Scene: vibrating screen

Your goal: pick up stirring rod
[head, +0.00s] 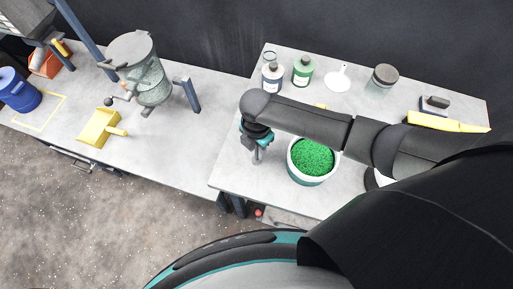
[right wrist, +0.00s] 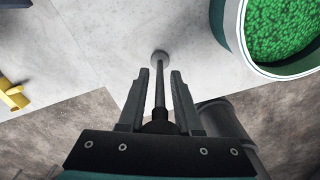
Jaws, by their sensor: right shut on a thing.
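The stirring rod (right wrist: 160,88) is a thin dark rod with a pale round end, seen between the two fingers in the right wrist view. My right gripper (right wrist: 160,76) is shut on it. In the head view my right gripper (head: 258,157) points down over the left part of the right table, left of a white bowl (head: 292,168) of green granules. Little of the rod can be made out there, and whether its end touches the tabletop is unclear. My left gripper is not in view.
The bowl also shows at the right wrist view's upper right (right wrist: 232,25). Bottles, a white funnel-like item (head: 338,80) and a jar (head: 383,78) stand along the right table's back. A yellow scoop (head: 98,128) and a metal machine (head: 148,82) are on the left table.

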